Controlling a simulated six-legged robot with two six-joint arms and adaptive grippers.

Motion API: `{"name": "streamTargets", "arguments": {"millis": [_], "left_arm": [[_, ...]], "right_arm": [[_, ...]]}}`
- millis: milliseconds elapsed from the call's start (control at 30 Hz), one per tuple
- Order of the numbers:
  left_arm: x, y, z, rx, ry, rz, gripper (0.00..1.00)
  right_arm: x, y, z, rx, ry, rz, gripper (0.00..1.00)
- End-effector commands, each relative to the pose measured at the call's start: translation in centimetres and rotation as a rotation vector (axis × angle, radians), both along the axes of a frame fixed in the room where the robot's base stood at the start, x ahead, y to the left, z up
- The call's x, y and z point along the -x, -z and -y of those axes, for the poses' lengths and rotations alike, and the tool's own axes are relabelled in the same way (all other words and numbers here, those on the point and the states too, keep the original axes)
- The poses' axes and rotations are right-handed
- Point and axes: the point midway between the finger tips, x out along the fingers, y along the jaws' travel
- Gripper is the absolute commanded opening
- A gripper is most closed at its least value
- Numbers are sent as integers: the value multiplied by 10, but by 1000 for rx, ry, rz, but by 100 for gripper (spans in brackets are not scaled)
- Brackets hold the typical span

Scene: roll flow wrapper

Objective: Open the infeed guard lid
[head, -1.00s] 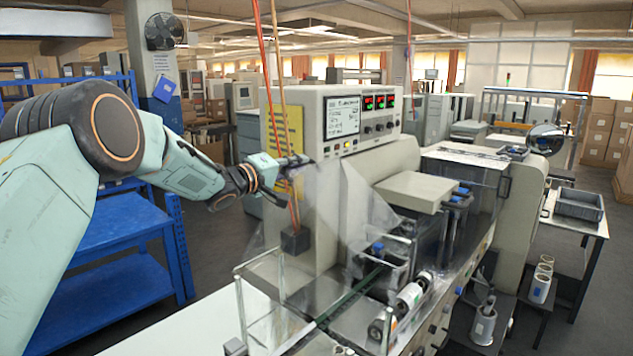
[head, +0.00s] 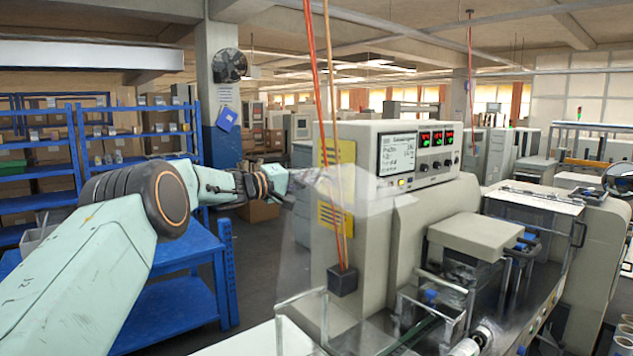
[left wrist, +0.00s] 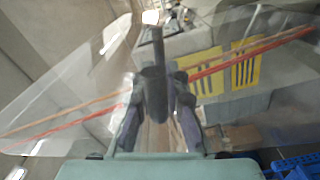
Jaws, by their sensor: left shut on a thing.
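The infeed guard lid (head: 299,246) is a clear, faintly visible panel at the left end of the wrapper. It stands raised and tilted above the infeed (head: 412,340). My left gripper (head: 308,176) is at the upper part of the lid, left of the control box. In the left wrist view, the gripper (left wrist: 158,112) is shut on a dark upright handle (left wrist: 153,85), and the clear lid (left wrist: 75,95) spreads to both sides. The exact contact of the fingertips is blurred by the clear panel. My right gripper is not in view.
The control box (head: 415,152) with its lit display stands right of my gripper. Red and orange cables (head: 333,120) hang in front of it to a dark block (head: 342,280). A blue rack (head: 180,255) stands behind my left arm. Open floor lies between rack and machine.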

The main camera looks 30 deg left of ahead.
Motion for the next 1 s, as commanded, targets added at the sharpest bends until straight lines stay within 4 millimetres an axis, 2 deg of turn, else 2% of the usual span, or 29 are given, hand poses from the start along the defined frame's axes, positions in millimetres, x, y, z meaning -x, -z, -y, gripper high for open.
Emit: {"name": "streamTargets", "arguments": {"millis": [500, 533, 767, 1000], "left_arm": [[-1, 0, -1, -1, 2, -1, 0], [-1, 0, -1, -1, 2, -1, 15], [-2, 1, -1, -1, 1, -2, 35], [-2, 1, -1, -1, 0, -2, 36]], "right_arm": [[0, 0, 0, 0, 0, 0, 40], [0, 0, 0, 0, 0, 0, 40], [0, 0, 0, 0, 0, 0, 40], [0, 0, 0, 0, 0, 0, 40]]}}
